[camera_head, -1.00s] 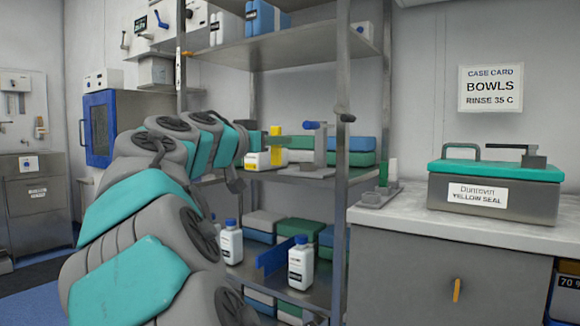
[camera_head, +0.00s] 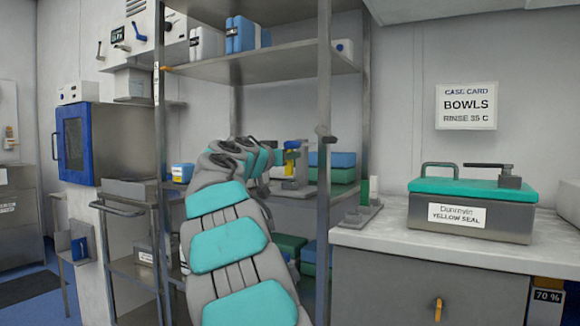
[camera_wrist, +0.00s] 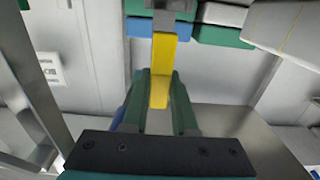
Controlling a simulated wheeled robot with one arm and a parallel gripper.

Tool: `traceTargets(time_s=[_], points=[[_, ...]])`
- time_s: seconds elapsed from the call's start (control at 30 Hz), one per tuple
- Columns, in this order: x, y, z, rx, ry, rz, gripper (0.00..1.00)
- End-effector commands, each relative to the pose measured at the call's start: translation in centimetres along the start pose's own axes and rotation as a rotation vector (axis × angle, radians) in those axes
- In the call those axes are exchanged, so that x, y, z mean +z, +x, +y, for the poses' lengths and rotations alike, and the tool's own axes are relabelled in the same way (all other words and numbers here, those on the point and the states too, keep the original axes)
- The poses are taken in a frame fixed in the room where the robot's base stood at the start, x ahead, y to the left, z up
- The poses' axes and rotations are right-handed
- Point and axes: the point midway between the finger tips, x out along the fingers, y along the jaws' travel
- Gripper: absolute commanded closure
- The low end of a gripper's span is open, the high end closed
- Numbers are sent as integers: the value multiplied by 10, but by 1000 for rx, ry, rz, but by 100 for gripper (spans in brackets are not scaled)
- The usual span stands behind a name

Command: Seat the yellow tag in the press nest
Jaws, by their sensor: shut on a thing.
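The yellow tag (camera_wrist: 160,70) is a long yellow piece between the two green fingers of my gripper (camera_wrist: 160,98) in the wrist view. The fingers are shut on it and its far end points away from me. A grey upright part (camera_wrist: 163,22) lies just beyond that end; I cannot tell whether they touch. In the head view a little yellow (camera_head: 290,156) shows past my arm, close to the grey press (camera_head: 302,162) with its blue handle (camera_head: 292,144) on the middle shelf. The nest itself cannot be made out, and my arm hides most of the gripper.
Green and blue boxes (camera_head: 333,168) stand behind the press. A shelf post (camera_head: 324,200) rises just right of it. A counter with a teal-lidded box (camera_head: 470,205) is further right. A blue-framed cabinet (camera_head: 85,140) is at the left.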

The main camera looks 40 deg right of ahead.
Motion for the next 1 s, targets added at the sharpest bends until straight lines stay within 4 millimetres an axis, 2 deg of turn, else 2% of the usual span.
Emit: traceTargets(time_s=[0.17,0.33,0.5,0.97,1.0], points=[[4,6,0,1,-3,0,100],[25,6,1,4,-6,-3,100],[36,6,0,2,-3,-1,100],[40,6,0,1,-1,0,100],[40,6,0,1,-1,0,73]])
